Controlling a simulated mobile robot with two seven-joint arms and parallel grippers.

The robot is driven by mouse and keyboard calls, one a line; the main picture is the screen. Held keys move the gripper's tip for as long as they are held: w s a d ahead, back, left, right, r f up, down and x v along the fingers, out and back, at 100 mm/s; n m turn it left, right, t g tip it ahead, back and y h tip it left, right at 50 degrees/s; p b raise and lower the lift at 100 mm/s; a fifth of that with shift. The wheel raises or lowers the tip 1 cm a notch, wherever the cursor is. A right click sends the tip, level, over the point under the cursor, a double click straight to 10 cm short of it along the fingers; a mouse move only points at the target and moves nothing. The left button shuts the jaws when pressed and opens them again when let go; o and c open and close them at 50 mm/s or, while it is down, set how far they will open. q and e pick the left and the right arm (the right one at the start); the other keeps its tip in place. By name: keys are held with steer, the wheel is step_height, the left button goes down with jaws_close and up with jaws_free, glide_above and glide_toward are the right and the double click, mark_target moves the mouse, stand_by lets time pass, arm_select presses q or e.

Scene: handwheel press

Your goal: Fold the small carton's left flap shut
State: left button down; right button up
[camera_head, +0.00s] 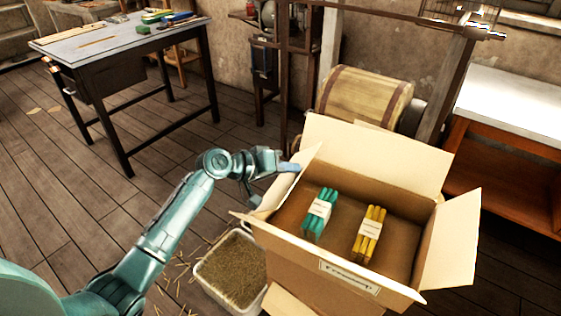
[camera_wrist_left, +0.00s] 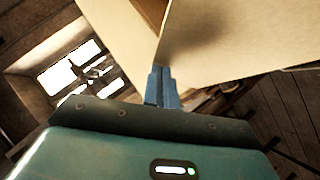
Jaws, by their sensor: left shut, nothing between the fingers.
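The small carton (camera_head: 345,262) stands open in the head view, with a bundle of green sticks (camera_head: 318,213) and a bundle of yellow sticks (camera_head: 369,235) inside. The back flap (camera_head: 385,152) and right flap (camera_head: 452,240) are also open. My left gripper is shut and empty at the upper edge of the left flap. In the left wrist view, its blue fingertips (camera_wrist_left: 161,72) are close against a carton panel (camera_wrist_left: 220,45); I cannot tell whether they touch. My right gripper is not in view.
A white tub of straw (camera_head: 232,268) stands on the floor left of the carton. A wooden barrel (camera_head: 365,97) and a dark frame stand behind it. A workbench (camera_head: 120,45) is at the back left, and a white-topped cabinet (camera_head: 515,110) is at the right.

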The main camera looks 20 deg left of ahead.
mark_target(297, 176)
arm_select(q)
steer(key=shift+s+d+f, duration=0.15)
steer(key=shift+d+f, duration=0.35)
steer(key=shift+d, duration=0.25)
steer(key=shift+s+d+f, duration=0.1)
steer(key=shift+d+f, duration=0.3)
steer(key=shift+f, duration=0.05)
steer(key=shift+d+f+b, duration=0.35)
steer(key=shift+f+b, duration=0.05)
steer(key=shift+d+f, duration=0.1)
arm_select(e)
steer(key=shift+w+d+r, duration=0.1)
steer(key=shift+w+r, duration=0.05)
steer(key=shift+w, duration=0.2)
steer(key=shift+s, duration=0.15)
